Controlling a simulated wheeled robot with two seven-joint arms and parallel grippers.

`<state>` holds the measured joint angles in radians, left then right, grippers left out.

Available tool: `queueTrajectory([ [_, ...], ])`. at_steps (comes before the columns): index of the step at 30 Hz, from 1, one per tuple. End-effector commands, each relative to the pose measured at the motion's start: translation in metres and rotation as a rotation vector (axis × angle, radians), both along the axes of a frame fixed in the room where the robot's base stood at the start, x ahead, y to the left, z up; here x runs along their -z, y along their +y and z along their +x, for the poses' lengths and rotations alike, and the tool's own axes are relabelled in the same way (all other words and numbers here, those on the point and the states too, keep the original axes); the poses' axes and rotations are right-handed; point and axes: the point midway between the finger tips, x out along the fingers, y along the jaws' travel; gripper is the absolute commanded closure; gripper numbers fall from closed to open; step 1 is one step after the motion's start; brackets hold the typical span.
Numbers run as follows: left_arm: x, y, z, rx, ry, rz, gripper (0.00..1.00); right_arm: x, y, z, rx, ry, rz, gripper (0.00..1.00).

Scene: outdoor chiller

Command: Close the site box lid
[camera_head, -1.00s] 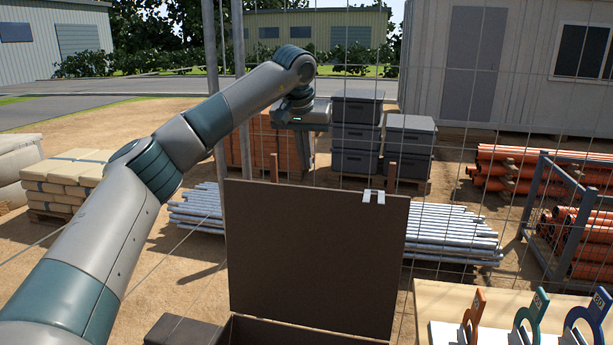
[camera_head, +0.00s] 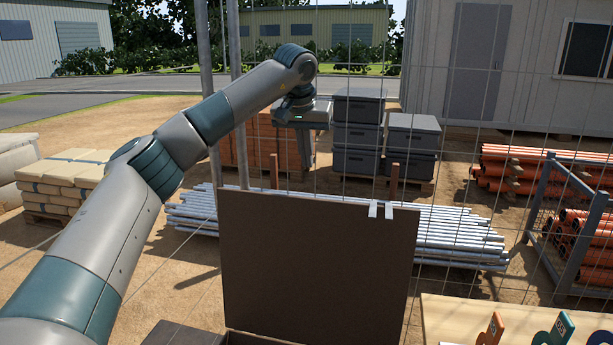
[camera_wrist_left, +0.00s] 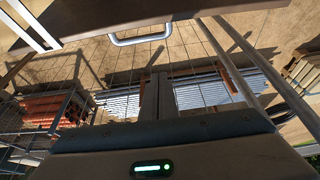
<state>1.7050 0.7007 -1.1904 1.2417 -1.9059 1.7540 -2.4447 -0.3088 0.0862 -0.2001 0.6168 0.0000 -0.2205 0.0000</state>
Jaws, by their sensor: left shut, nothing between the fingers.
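Only a strip of the box (camera_head: 250,338) shows at the bottom of the head view. My left gripper (camera_head: 308,165) is above and beyond the lid's top edge, pointing down, shut and empty. In the left wrist view its fingers (camera_wrist_left: 156,97) are together. The lid's edge with a grey handle (camera_wrist_left: 140,38) crosses the top of that view, apart from the fingers. My right gripper is not in view.
A wire fence stands beyond the lid, with grey pipes (camera_head: 455,235) and grey crates (camera_head: 357,135) behind it. A pale surface (camera_head: 450,315) at lower right holds coloured labelled pieces (camera_head: 553,335). A dark flat surface (camera_head: 178,335) is left of the box.

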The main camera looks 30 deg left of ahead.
Motion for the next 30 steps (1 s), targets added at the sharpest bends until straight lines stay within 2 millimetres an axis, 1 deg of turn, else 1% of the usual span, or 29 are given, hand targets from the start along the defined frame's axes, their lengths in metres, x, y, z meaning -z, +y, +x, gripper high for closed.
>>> queueTrajectory([
  [5,0.011,0.001,0.004,0.0,0.003,0.0,1.0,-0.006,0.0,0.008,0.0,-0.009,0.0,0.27],
  [8,0.021,0.002,0.008,0.0,0.004,0.0,1.0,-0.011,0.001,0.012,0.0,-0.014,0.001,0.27],
  [18,0.071,0.007,0.028,0.0,0.004,0.0,1.0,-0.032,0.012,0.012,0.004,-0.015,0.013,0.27],
  [22,0.089,0.009,0.036,-0.001,0.004,0.0,1.0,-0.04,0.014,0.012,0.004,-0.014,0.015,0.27],
  [30,0.09,0.004,0.013,0.002,0.001,0.001,1.0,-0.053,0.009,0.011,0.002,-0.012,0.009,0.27],
])
